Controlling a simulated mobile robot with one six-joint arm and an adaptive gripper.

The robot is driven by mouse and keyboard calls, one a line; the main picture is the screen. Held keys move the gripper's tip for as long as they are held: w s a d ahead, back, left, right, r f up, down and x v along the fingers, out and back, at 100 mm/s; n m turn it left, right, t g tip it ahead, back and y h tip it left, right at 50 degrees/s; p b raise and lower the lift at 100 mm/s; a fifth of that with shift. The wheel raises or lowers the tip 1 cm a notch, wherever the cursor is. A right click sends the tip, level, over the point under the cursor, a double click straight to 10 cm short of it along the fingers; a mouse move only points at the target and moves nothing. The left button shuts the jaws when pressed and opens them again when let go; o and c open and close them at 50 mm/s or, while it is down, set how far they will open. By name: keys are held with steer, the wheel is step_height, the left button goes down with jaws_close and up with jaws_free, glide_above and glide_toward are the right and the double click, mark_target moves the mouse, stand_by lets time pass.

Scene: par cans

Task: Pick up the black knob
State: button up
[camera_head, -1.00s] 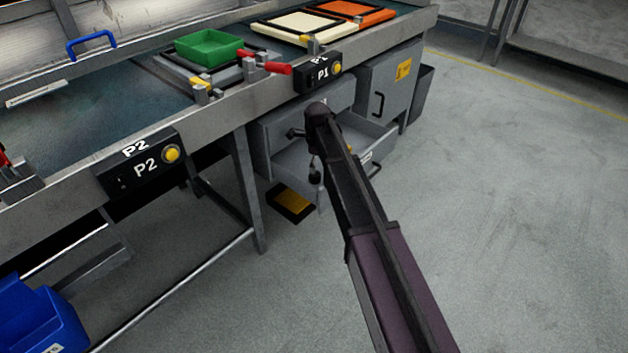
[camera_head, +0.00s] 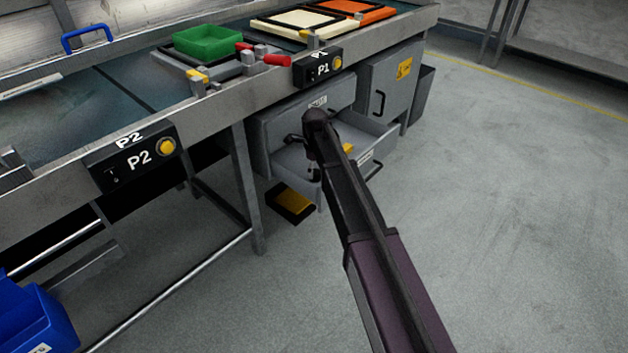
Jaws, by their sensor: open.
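My gripper (camera_head: 312,170) hangs from the end of my dark arm, over the open drawer (camera_head: 288,158) of the grey cabinet under the bench. It is small and dark in this view, and its fingers are hard to make out. It is open. I cannot make out a black knob; my arm and gripper hide part of the drawer's inside. A small yellow thing (camera_head: 347,148) shows in the drawer just right of my arm.
The bench (camera_head: 225,108) runs above the drawer, with control box P1 (camera_head: 318,68) on its front edge and a green tray (camera_head: 208,44) on top. A cabinet door (camera_head: 388,88) stands right of the drawer. A black-and-yellow thing (camera_head: 292,203) lies below. The floor at right is clear.

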steer(key=shift+f+b, duration=0.65)
steer(key=shift+f, duration=0.25)
steer(key=c, duration=1)
